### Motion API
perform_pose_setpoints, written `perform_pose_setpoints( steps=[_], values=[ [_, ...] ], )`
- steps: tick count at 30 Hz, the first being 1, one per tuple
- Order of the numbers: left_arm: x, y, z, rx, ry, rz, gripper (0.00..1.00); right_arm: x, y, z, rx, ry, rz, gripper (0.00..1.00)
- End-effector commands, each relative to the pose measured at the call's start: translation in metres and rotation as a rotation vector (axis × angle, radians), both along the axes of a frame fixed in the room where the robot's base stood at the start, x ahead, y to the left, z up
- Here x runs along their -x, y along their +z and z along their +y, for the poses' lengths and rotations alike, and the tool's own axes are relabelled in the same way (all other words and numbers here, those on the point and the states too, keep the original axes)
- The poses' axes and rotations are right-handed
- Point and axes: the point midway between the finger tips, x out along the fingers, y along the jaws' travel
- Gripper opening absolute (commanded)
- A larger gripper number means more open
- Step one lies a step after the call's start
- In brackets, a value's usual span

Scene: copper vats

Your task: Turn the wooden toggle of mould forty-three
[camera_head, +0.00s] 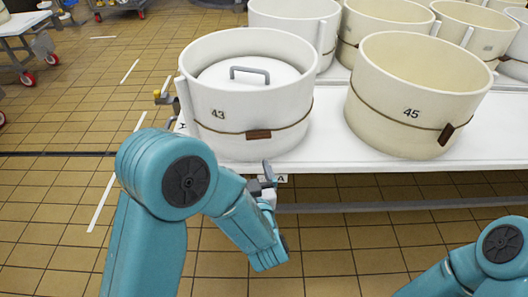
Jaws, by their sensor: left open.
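Mould forty-three (230,137) is a white round mould marked 43, standing at the left front of the white table, with a white lid and grey handle (250,74) inside it. A brown cord runs around it. Its wooden toggle (258,134) is a small dark brown piece lying level on the cord at the front. My left gripper (266,179) is open, just below and in front of the toggle and apart from it; its fingers are small and partly hidden by my arm. My right gripper is outside the picture; only part of its arm shows at the lower right.
Mould 45 (392,125) stands to the right, open on top, with a tilted toggle (446,134). More moulds stand behind. The white table (330,160) has a front edge close to my left gripper. Tiled floor lies to the left, with wheeled carts (22,50) farther back.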

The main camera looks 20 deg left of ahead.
Motion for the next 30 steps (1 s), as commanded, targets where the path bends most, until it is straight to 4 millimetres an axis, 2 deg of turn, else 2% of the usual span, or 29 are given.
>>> perform_pose_setpoints(
  steps=[1, 6, 12, 17, 20, 30],
  values=[
    [0.0, -0.011, -0.008, 0.004, -0.019, -0.014, 1.0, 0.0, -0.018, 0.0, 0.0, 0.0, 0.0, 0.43],
    [0.0, -0.018, -0.027, 0.01, -0.066, -0.046, 1.0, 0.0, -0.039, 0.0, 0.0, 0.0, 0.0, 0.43],
    [0.003, -0.024, -0.042, 0.014, -0.106, -0.066, 1.0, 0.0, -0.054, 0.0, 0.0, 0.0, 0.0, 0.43],
    [-0.005, -0.023, -0.042, 0.016, -0.112, -0.071, 1.0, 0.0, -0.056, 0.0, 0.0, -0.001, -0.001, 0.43],
    [-0.02, -0.023, -0.034, 0.016, -0.108, -0.072, 1.0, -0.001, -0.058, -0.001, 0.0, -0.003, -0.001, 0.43],
    [-0.093, -0.024, -0.004, 0.014, -0.108, -0.071, 1.0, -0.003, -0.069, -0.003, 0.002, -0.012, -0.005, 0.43]
  ],
)
